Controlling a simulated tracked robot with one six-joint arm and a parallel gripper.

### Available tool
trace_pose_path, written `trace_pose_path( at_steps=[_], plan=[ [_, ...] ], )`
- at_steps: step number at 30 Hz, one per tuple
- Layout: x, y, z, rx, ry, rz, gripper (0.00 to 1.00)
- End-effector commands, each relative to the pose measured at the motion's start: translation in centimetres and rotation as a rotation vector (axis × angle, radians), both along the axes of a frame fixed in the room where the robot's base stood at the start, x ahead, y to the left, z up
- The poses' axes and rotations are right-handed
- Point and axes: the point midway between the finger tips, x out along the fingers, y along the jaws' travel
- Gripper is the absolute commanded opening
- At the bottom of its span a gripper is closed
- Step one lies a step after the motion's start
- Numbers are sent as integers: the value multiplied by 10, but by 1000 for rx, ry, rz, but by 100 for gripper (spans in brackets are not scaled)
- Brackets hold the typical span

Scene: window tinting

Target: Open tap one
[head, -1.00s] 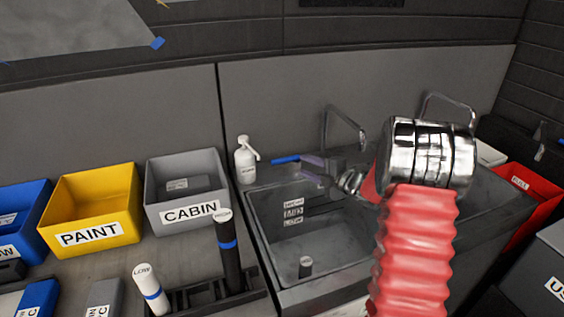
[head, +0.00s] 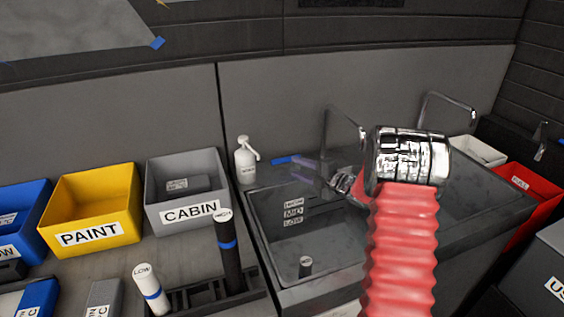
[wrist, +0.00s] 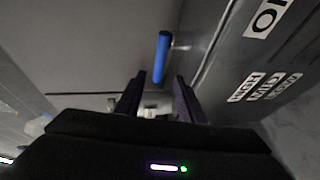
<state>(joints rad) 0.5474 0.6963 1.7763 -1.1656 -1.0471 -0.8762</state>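A thin metal tap spout (head: 343,118) rises behind the left basin of the sink. A blue lever (head: 285,160) shows at that basin's back edge, left of the spout. My gripper (head: 303,167) is blurred beside the lever in the head view. In the wrist view my gripper (wrist: 157,92) is open, its two dark fingers apart. The blue lever (wrist: 162,57) stands in line with the gap, its lower end around the fingertips; I cannot tell whether they touch. My arm hides the tap's base in the head view.
The basin (head: 268,220) carries HIGH, MID and LOW labels. A white bottle (head: 246,162) stands left of the lever. A second spout (head: 445,103) is at right. Yellow PAINT (head: 85,205) and grey CABIN (head: 182,190) bins stand left.

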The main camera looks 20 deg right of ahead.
Motion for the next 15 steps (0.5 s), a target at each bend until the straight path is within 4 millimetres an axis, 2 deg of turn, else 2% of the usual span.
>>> trace_pose_path(
  at_steps=[15],
  plan=[
    [72,30,-14,-1,0,1,36]
  ],
)
